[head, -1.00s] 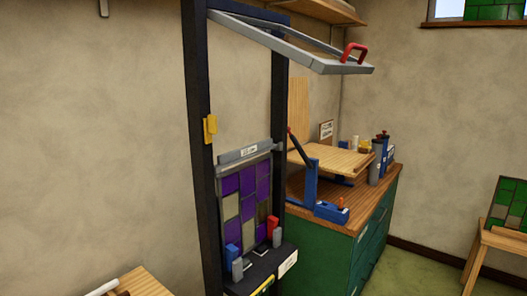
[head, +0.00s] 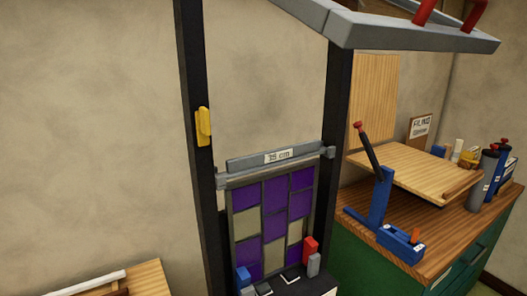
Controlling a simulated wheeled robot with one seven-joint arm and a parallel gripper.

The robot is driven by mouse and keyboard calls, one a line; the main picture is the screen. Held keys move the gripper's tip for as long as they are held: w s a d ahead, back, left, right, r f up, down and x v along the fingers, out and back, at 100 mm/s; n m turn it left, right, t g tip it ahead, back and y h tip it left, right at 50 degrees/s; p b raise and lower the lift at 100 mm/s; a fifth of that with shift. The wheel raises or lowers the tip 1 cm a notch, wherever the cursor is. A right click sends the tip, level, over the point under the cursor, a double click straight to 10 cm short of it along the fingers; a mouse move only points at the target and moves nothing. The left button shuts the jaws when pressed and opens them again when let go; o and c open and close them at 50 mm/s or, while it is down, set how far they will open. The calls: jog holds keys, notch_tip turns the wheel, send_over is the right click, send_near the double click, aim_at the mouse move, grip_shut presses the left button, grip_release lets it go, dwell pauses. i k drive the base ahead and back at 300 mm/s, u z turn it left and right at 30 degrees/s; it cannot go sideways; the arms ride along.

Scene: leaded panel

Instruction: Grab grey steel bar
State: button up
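A grey steel bar (head: 250,161) with a white label reading about "25 cm" lies level across the black upright frame (head: 196,110). It sits just above a leaded panel (head: 270,225) of purple and pale panes. A thinner grey rail runs directly under the bar, with a bracket at the right post. Whether the bar rests on that rail or is fixed to it I cannot tell. My gripper is not in view.
A grey raised frame with red handles (head: 424,12) juts out at upper right. A yellow block (head: 203,126) is on the left post. Red and blue clamps (head: 310,247) stand at the panel's foot. A green cabinet (head: 355,262) with a blue lever tool (head: 378,200) stands at right.

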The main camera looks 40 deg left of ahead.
aim_at(247, 165)
jog(key=u, duration=0.95)
jog(key=i, duration=0.85)
jog(key=u, duration=0.95)
